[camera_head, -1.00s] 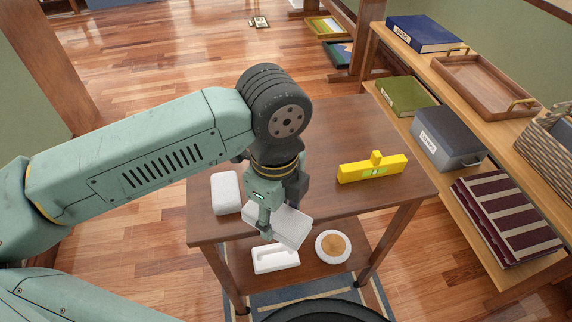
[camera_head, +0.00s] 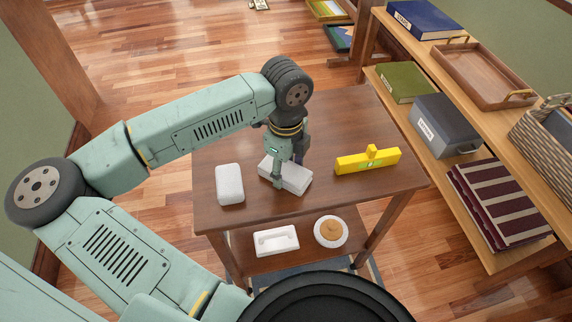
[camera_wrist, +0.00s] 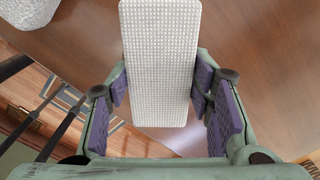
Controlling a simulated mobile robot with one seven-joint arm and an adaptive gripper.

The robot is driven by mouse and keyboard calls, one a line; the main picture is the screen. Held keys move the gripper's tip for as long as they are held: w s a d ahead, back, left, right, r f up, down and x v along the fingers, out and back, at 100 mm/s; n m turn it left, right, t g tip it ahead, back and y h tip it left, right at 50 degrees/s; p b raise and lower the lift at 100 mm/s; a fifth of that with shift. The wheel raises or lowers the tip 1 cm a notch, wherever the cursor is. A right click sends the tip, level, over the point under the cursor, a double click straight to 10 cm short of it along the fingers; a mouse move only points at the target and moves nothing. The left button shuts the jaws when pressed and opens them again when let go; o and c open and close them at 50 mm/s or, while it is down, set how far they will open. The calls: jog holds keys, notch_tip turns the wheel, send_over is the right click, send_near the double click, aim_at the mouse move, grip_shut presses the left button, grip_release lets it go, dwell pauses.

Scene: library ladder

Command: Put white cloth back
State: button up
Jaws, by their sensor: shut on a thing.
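The white cloth (camera_head: 294,181) is a folded, flat white block between my fingers, over the middle of the small wooden table's top (camera_head: 330,205). In the wrist view the cloth (camera_wrist: 160,60) shows a waffle-like weave and stands lengthwise between the purple finger pads. My gripper (camera_head: 287,170) points down and is shut on it. The cloth is at or just above the tabletop; I cannot tell whether it touches. Part of it is hidden behind my fingers.
A second whitish block (camera_head: 230,184) lies left of the cloth. A yellow level (camera_head: 367,160) lies right. A wooden shelf unit (camera_head: 440,170) stands right. The tabletop's back is clear.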

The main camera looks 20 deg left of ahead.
aim_at(286, 169)
jog(key=o, duration=1)
jog(key=shift+o, duration=0.2)
notch_tip(286, 169, up, 12)
jog(key=b, duration=0.3)
